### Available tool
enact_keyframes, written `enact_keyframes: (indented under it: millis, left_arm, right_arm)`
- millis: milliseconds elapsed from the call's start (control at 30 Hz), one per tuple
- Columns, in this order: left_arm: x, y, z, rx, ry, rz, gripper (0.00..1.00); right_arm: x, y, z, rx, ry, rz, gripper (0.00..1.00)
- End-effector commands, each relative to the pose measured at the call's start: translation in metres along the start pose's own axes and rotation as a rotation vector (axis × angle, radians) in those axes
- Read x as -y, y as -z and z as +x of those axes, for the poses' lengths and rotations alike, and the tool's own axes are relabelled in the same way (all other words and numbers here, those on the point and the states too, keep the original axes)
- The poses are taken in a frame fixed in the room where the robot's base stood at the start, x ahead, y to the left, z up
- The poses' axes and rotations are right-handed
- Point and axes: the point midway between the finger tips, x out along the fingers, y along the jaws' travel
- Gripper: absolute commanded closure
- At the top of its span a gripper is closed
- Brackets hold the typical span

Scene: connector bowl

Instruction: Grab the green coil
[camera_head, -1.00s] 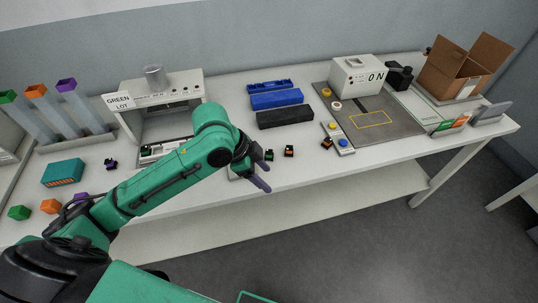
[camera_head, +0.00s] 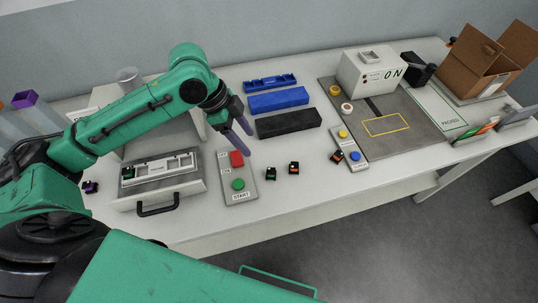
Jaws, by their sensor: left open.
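A small black coil with green on it (camera_head: 270,174) lies on the white table right of the button panel. Another small dark piece with green (camera_head: 128,173) sits at the left end of the grey fixture tray (camera_head: 180,186). My left gripper (camera_head: 246,140) has purple fingers and is open, with nothing visible between them. It hangs above the table, up and left of the loose green coil and apart from it, over the top of the button panel. My right gripper is not in view.
A button panel (camera_head: 238,187) with red and green buttons stands just left of the green coil. Orange-marked coils (camera_head: 293,168) lie to its right, with a purple one (camera_head: 91,187) far left. A black block (camera_head: 288,122) and blue blocks (camera_head: 278,99) lie behind. The table's front edge is close.

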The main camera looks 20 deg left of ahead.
Motion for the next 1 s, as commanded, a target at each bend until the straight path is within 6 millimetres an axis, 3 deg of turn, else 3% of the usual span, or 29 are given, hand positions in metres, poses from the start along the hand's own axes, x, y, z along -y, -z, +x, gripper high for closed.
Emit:
enact_keyframes:
  millis: [133, 367, 700, 967, 1000]
  left_arm:
    - [-0.002, 0.001, 0.026, -0.001, -0.009, 0.0, 0.35]
    - [-0.001, 0.002, 0.081, -0.002, -0.005, -0.002, 0.35]
    - [0.003, 0.004, 0.135, 0.0, -0.004, 0.0, 0.35]
    - [0.003, 0.003, 0.144, 0.001, 0.0, 0.002, 0.35]
    - [0.003, 0.003, 0.144, 0.001, 0.0, 0.002, 0.5]
  right_arm:
    - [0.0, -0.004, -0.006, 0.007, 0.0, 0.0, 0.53]
    - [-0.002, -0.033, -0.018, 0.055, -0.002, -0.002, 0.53]
    - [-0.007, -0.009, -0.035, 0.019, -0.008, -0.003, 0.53]
    - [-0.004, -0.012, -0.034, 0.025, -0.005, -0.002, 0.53]
    - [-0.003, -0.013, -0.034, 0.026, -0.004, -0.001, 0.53]
